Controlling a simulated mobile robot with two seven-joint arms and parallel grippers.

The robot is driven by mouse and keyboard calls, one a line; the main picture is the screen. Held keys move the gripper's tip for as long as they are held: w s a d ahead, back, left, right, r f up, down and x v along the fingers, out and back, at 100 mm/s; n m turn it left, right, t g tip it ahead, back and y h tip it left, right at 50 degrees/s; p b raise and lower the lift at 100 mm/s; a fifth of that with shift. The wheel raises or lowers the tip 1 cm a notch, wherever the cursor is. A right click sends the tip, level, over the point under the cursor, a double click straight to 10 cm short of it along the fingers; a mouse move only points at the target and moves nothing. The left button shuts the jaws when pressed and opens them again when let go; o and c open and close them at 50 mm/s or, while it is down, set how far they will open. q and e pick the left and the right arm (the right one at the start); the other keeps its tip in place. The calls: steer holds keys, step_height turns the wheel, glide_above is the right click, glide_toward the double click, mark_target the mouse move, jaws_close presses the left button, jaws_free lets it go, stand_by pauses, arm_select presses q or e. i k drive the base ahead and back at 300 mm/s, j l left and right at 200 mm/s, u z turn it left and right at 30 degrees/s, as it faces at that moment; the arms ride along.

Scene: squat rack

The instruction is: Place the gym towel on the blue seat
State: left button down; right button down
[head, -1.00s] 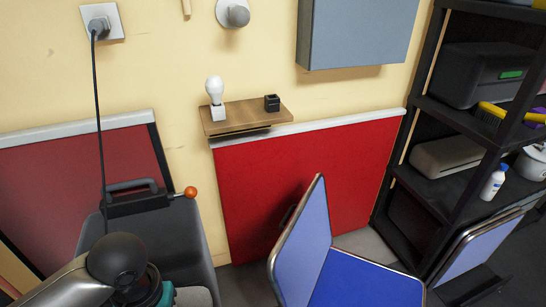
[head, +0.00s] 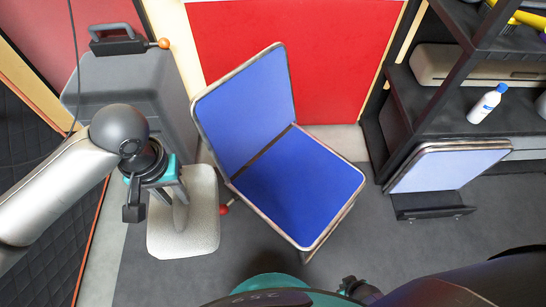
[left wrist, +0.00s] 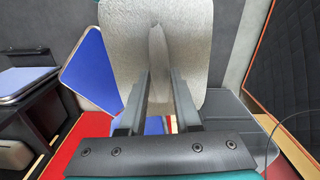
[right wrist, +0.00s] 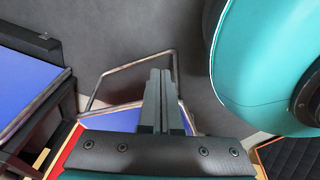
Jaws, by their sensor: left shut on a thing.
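The gym towel (head: 185,235) is a light grey, textured flat piece with rounded corners, hanging from my left gripper (head: 178,200). In the left wrist view the towel (left wrist: 125,45) is pinched into a fold between the two fingers (left wrist: 157,85). The blue seat (head: 305,188) belongs to a metal-framed folding chair with a blue backrest (head: 245,110). In the head view the towel is left of the seat, apart from it. My right gripper (right wrist: 162,85) has its fingers together, empty, in the right wrist view; part of the chair shows behind it.
A grey case (head: 135,85) with a handle stands behind my left gripper. A red panel (head: 300,60) is behind the chair. A dark shelf (head: 455,110) with a white bottle (head: 487,103) and a folded chair (head: 445,168) are to the right. Grey floor lies between them.

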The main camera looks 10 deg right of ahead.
mark_target(305, 192)
steer(key=l+u, duration=0.45)
steer(key=l, duration=1.7)
steer(key=i, duration=0.05)
